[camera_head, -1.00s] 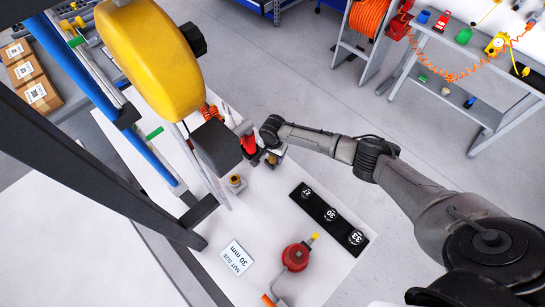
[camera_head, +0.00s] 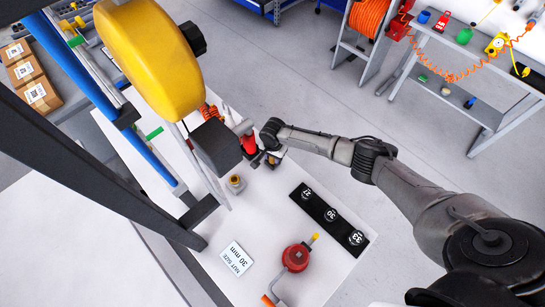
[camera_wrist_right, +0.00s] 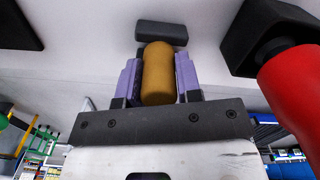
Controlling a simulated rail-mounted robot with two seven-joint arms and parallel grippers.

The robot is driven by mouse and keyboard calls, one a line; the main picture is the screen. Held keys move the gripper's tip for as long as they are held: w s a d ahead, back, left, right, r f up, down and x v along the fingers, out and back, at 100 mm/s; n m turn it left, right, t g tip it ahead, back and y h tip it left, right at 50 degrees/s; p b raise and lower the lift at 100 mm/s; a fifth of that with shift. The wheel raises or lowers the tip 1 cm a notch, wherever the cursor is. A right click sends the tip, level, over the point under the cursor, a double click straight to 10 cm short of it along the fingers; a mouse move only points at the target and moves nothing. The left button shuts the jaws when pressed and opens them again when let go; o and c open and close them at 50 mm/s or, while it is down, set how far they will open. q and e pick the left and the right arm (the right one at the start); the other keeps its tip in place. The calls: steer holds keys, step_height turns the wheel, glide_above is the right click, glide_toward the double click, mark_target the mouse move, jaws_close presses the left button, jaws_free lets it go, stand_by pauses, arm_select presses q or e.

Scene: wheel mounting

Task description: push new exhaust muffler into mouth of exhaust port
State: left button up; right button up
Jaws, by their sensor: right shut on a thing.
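I cannot make out the mouth of the exhaust port. A second brass-coloured piece (camera_head: 236,183) stands on the bench. My left gripper is not in view.
A black socket tray (camera_head: 328,214), a nut-size card (camera_head: 236,259) and a red round tool (camera_head: 296,257) lie on the bench's near part. Bare white surface lies between them.

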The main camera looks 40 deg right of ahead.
steer(key=shift+r, duration=0.45)
step_height(320, 180, up, 4)
steer(key=shift+s+f+p, duration=0.15)
steer(key=shift+f+p, duration=0.05)
steer(key=shift+p, duration=0.15)
steer(key=s+r+p, duration=0.1)
steer(key=s+r, duration=0.5)
steer(key=s, duration=0.5)
steer(key=shift+s+d+r, duration=0.15)
steer(key=shift+d+r, duration=0.1)
steer(key=shift+r, duration=0.05)
steer(key=o, duration=0.3)
steer(key=c, duration=0.4)
